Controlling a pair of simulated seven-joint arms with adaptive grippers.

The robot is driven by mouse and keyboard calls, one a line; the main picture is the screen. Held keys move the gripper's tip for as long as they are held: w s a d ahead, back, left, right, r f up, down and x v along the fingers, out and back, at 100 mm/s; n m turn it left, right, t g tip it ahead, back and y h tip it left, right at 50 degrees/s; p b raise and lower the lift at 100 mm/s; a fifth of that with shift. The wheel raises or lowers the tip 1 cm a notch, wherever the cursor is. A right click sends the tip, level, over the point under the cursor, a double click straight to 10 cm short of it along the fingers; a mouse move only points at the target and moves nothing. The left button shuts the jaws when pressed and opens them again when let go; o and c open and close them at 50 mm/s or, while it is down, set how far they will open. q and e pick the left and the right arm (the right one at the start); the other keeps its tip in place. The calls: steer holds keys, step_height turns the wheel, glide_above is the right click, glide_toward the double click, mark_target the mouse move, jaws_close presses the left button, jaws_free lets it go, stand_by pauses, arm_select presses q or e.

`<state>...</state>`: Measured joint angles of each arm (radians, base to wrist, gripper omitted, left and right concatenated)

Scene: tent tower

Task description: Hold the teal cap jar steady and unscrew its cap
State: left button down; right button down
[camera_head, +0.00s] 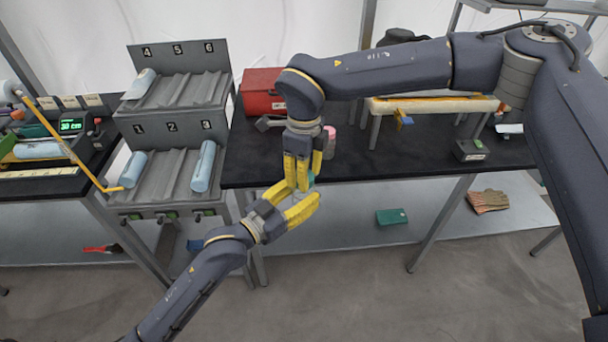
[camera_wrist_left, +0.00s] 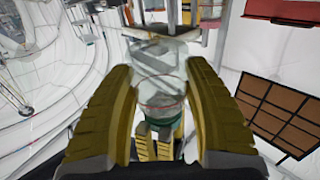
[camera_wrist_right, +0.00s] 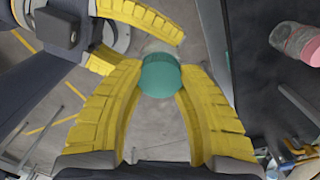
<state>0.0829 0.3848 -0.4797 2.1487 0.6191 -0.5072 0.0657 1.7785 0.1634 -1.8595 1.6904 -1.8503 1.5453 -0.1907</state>
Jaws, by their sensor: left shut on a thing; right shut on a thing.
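The clear jar (camera_wrist_left: 160,88) is held off the table, in front of its edge, and shows between my left fingers in the left wrist view. Its teal cap (camera_wrist_right: 160,76) sits between my right fingertips in the right wrist view; a small teal patch (camera_head: 311,180) shows in the head view. My left gripper (camera_head: 299,190) is shut on the jar from the lower left. My right gripper (camera_head: 308,178) reaches down from above and is shut on the cap. In the head view the fingers hide most of the jar. I cannot tell whether the cap is loose.
The black table (camera_head: 350,160) lies just behind the grippers. A red toolbox (camera_head: 262,92) and a pink-topped item (camera_head: 330,140) stand on it. A grey numbered rack (camera_head: 165,170) with light blue cylinders is to the left. A teal box (camera_head: 391,217) lies on the lower shelf.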

steer(key=n, duration=0.6)
steer(key=shift+w+d, duration=0.15)
steer(key=shift+d, duration=0.05)
steer(key=n, duration=0.4)
steer(key=shift+w+a+n, duration=0.1)
steer(key=shift+n, duration=0.3)
steer(key=n, duration=0.4)
steer(key=shift+a+n, duration=0.1)
steer(key=shift+n, duration=0.2)
steer(key=n, duration=0.4)
steer(key=shift+a+n, duration=0.15)
steer(key=shift+n, duration=0.25)
steer(key=c, duration=0.9)
jaws_free()
steer(key=shift+c, duration=0.2)
steer(key=shift+r, duration=0.2)
